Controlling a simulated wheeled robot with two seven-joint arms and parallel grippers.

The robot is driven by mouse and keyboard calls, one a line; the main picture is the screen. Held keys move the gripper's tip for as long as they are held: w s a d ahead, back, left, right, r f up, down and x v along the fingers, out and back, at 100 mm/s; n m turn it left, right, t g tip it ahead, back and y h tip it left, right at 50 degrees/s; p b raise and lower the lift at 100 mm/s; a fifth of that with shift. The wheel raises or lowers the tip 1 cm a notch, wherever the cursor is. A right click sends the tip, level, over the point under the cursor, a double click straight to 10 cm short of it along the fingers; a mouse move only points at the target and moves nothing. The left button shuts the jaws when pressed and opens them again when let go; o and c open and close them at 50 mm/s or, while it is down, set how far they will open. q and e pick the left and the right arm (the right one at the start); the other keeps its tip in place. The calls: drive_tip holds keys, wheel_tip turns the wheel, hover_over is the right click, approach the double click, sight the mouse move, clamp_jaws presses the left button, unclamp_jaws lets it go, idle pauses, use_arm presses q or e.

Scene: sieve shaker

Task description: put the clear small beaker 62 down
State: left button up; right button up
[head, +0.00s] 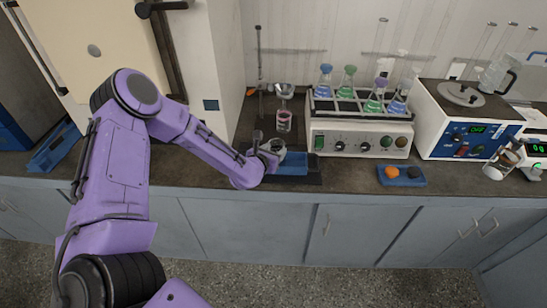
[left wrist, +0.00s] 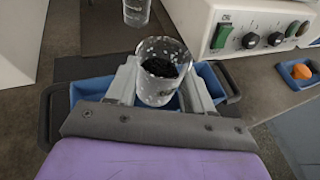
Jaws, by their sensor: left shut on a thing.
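A clear small beaker (left wrist: 163,72) with dark material inside and pale specks on its wall stands upright between the fingers of my left gripper (left wrist: 163,85). In the head view my left gripper (head: 268,153) is at the counter, and the beaker (head: 276,146) shows partly behind it. The gripper is shut on the beaker. A blue tray (head: 293,170) lies beneath and around it; it also shows in the left wrist view (left wrist: 91,90). I cannot tell whether the beaker's base touches the tray. My right gripper is not in view.
Behind stands a metal stand (head: 260,60) with a pink-filled vessel (head: 284,121). To the right are a white shaker (head: 358,138) with colored flasks, a small blue tray (head: 401,176) with an orange item, and a white instrument (head: 465,120). Bare counter lies left of the tray.

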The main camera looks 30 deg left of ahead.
use_arm(q)
wheel_tip(320, 180, down, 2)
drive_tip(key=shift+f+p, duration=0.2)
drive_tip(key=shift+p, duration=0.4)
drive_tip(key=shift+w+f, duration=0.15)
drive_tip(key=shift+f, duration=0.3)
drive_tip(key=shift+f+b, duration=0.25)
drive_tip(key=shift+b, duration=0.1)
drive_tip(key=o, duration=1.4)
drive_tip(key=shift+r, duration=0.1)
